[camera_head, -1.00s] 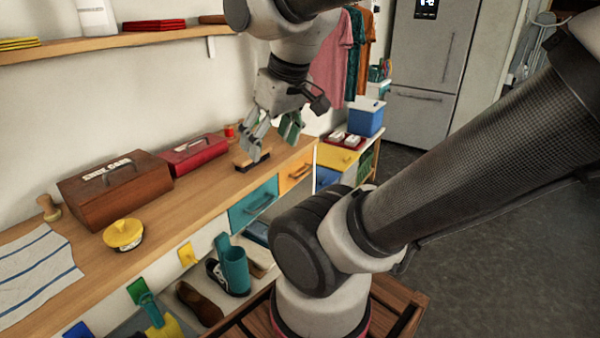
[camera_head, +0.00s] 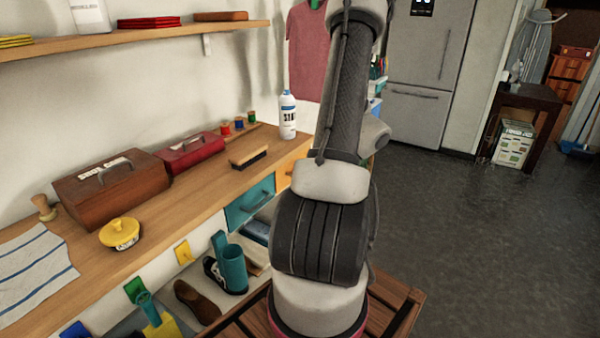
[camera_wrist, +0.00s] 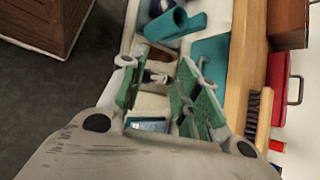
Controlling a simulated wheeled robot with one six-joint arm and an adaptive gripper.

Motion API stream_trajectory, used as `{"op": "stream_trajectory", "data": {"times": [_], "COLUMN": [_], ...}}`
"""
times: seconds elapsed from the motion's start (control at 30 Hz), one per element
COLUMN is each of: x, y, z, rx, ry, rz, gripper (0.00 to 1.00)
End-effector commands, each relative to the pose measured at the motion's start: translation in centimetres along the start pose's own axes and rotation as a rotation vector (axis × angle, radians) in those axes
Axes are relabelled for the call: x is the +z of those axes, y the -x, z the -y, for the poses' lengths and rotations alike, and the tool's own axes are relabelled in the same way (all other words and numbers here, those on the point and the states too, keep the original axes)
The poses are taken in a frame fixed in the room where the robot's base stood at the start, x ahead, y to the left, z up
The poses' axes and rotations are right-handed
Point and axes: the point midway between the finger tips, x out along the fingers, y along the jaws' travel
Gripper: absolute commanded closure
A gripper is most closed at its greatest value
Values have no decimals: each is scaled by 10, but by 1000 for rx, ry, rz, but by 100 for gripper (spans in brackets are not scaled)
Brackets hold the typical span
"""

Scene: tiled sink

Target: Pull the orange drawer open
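The orange drawer (camera_head: 284,176) shows in the head view only as a narrow strip below the counter, right of the teal drawer (camera_head: 250,200). My arm hides the rest of it, including its handle. I cannot make out the orange drawer in the wrist view. The teal drawer shows there (camera_wrist: 208,55) beyond the right finger. My gripper (camera_wrist: 163,72) is open and empty in the wrist view, its green-padded fingers apart in front of the shelf below the counter. My gripper is not visible in the head view.
A wooden counter (camera_head: 195,205) carries a brush (camera_head: 248,157), a white bottle (camera_head: 288,115), a red box (camera_head: 190,152) and a brown box (camera_head: 112,188). The floor (camera_head: 470,240) at right is clear.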

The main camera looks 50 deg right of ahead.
Motion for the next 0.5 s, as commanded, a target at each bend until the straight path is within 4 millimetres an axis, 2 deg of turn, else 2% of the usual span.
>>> {"op": "stream_trajectory", "data": {"times": [0.03,0.13,0.3,0.37,0.4,0.5], "x": [-22,-63,-134,-162,-177,-205], "y": [-7,-18,-25,-22,-16,16], "z": [-7,-11,-6,7,20,52], "rx": [-93,-270,-545,-635,-683,-774], "ry": [-44,-82,-69,-20,28,168], "rz": [2,-24,-141,-212,-264,-412], "gripper": [68,68,68,68,68,68]}}
